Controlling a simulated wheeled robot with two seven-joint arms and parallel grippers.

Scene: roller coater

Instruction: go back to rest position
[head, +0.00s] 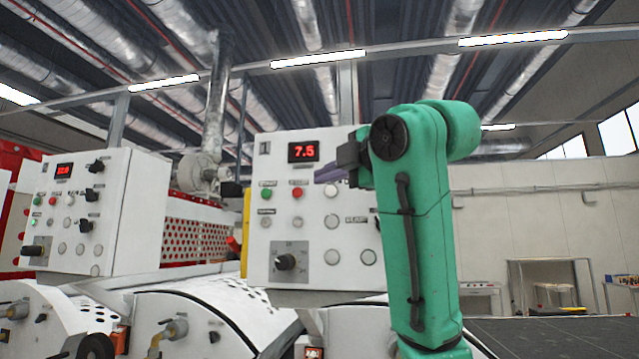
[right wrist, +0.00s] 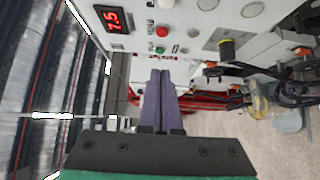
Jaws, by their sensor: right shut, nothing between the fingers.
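My right gripper (head: 324,173) is at the white control panel (head: 305,240) in the middle of the head view, just below its red "7.5" display (head: 303,151). Its purple fingers also show in the right wrist view (right wrist: 160,78), closed together with nothing between them. They point toward the panel face; whether they touch it I cannot tell. My green right arm hides the panel's right part. The panel has a green button (head: 266,193), a red button (head: 297,193) and a black knob (head: 285,262). My left gripper is not in view.
A second white panel (head: 95,215) with a red display stands at the left. White machine covers (head: 215,318) with valves lie below both panels. A dark flat surface (head: 550,338) spans the lower right. Small tables (head: 545,290) stand by the back wall.

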